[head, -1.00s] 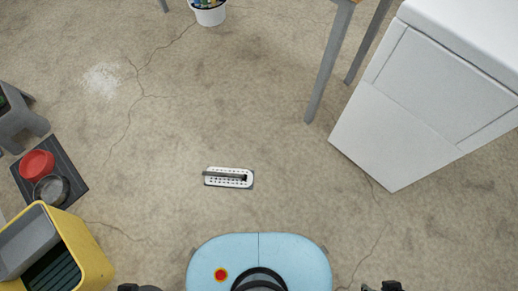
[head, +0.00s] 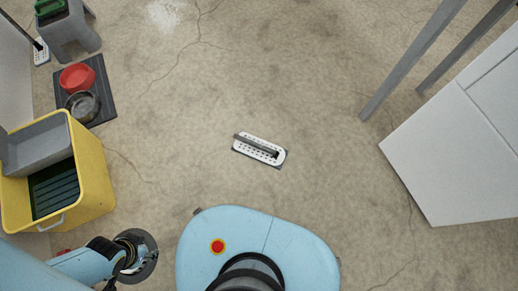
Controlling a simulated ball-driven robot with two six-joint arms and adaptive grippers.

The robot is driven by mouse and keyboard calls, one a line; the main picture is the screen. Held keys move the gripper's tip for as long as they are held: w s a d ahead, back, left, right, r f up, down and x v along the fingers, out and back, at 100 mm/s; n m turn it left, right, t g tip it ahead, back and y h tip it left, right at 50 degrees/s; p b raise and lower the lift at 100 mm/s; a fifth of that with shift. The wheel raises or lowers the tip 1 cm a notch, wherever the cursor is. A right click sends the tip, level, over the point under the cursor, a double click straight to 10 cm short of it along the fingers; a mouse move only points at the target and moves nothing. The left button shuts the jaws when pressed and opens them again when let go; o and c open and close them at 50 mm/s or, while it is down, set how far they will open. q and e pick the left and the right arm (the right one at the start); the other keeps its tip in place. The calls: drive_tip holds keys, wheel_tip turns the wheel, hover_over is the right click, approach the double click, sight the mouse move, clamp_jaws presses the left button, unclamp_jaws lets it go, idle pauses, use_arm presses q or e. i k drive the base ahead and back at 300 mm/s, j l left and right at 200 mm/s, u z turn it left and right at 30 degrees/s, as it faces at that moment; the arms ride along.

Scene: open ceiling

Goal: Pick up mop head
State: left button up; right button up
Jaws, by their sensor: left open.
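The mop head (head: 247,146) is a flat white perforated plate with a grey bar along its top. It lies on the concrete floor near the middle of the head view, tilted down to the right, ahead of my blue base. My left gripper (head: 136,262) is at the lower left, beside the yellow bucket. It is open, appears empty, and is well apart from the mop head. Its fingers are partly hidden by my wrist. My right gripper is out of view.
A yellow bucket (head: 94,172) with a grey wringer stands at left. Beyond it, a black mat (head: 103,103) holds a red bowl (head: 77,77) and a metal bowl (head: 82,105). A grey stool (head: 80,37) is farther back. A white cabinet (head: 450,150) stands right. Floor around the mop head is clear.

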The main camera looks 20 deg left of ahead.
sight(251, 147)
drive_tip(key=i+l, duration=0.55)
drive_tip(key=i+l+u, duration=0.1)
drive_tip(key=u, duration=0.25)
drive_tip(key=i+l+u, duration=0.15)
drive_tip(key=u, duration=0.2)
drive_tip(key=i+l+u, duration=0.1)
drive_tip(key=l+u, duration=0.25)
drive_tip(key=j+u, duration=0.1)
drive_tip(key=u, duration=1.5)
